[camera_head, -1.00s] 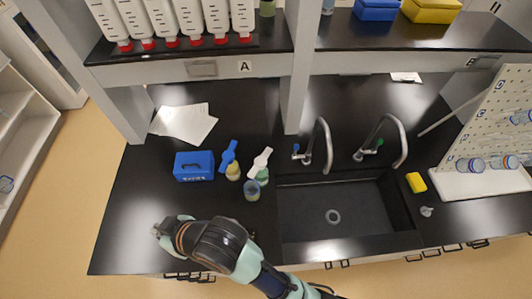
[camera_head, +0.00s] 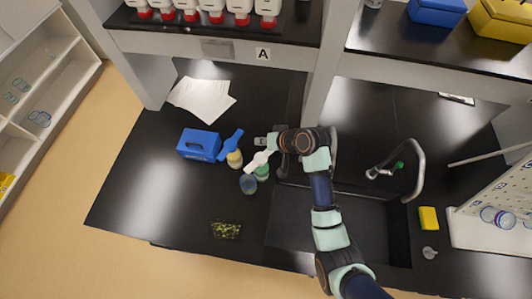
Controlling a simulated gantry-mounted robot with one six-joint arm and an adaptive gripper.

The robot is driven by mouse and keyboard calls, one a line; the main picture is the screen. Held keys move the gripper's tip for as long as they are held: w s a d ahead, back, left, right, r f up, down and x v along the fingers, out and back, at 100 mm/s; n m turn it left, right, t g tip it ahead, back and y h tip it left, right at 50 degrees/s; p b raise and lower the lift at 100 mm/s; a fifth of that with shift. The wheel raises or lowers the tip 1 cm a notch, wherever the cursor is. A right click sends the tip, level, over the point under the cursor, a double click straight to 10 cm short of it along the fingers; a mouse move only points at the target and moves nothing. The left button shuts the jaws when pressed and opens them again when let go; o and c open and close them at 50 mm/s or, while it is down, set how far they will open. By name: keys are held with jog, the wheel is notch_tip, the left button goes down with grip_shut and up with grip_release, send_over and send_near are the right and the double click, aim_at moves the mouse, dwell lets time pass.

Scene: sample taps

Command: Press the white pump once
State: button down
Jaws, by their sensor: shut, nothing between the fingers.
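The white pump (camera_head: 258,161) sits on a small bottle with green contents (camera_head: 262,173) on the black bench, left of the sink. Its head slants down to the left. My gripper (camera_head: 258,141) is shut and empty. In the picture it lies just above the white pump's head, its fingers pointing left. I cannot tell the height gap between them or whether they touch. A similar blue pump (camera_head: 231,143) on a bottle with yellowish contents (camera_head: 234,159) stands just to the left.
A small beaker (camera_head: 248,184) stands in front of the white pump's bottle. A blue box (camera_head: 198,144) and white papers (camera_head: 202,98) lie to the left. A dark speckled tray (camera_head: 226,230) lies near the front edge. My arm crosses the sink (camera_head: 380,230).

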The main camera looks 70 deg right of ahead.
jog(key=shift+f, duration=0.15)
jog(key=b, duration=0.8)
send_over(259, 156)
jog(key=s, duration=0.2)
jog(key=f, duration=0.7)
jog(key=shift+w+a, duration=0.25)
jog(key=shift+a, duration=0.05)
jog(key=shift+f, duration=0.8)
jog(key=shift+f, duration=0.1)
jog(key=shift+f, duration=0.35)
jog(key=shift+f+b, duration=0.6)
jog(key=shift+f, duration=0.3)
jog(key=shift+r, duration=0.15)
dwell(0.4)
jog(key=shift+r+p, duration=1.15)
jog(key=shift+p, duration=0.15)
